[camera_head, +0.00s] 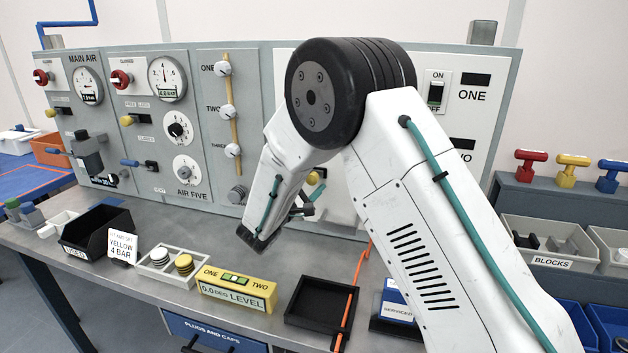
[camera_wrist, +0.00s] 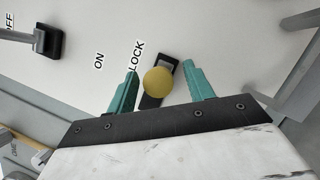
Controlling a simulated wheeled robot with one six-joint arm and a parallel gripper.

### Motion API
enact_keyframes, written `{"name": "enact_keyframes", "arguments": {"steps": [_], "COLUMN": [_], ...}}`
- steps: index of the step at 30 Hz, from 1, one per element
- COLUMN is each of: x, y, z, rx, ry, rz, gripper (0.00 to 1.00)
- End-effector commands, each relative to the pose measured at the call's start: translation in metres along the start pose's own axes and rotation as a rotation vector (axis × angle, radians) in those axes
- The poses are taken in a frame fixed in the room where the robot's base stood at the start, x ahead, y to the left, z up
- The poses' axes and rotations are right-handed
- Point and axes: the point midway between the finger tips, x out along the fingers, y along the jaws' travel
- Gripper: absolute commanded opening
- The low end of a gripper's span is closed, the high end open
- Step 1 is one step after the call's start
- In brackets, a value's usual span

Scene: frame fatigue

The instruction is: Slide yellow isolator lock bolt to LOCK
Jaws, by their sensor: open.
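The yellow isolator lock bolt shows as a round yellow knob (camera_wrist: 158,81) on a dark slotted strip in the wrist view. The word LOCK is printed on the pale panel just left of it. My gripper (camera_wrist: 160,71) is open, with one teal finger on each side of the knob and a visible gap to each. In the head view a yellow knob (camera_head: 313,178) shows by my gripper (camera_head: 308,197), at the panel behind my arm. My arm hides much of that panel. I cannot tell how deep the fingers reach around the knob.
A dark lever (camera_wrist: 46,40) stands at upper left in the wrist view, near ON and OFF labels. The bench below holds a yellow level block (camera_head: 236,290), a black tray (camera_head: 322,305) and an orange cord (camera_head: 349,315).

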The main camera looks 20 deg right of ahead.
Motion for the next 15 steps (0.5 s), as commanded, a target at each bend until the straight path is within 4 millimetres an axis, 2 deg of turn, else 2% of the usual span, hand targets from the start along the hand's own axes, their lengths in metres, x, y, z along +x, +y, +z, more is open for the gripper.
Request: {"name": "enact_keyframes", "arguments": {"steps": [9,15], "x": [-0.052,-0.067], "y": [-0.001,-0.001], "z": [0.000,0.001], "rx": [-0.001,-0.001], "ry": [-0.001,-0.003], "rz": [-0.001,-0.002], "gripper": [0.52,0.52]}}
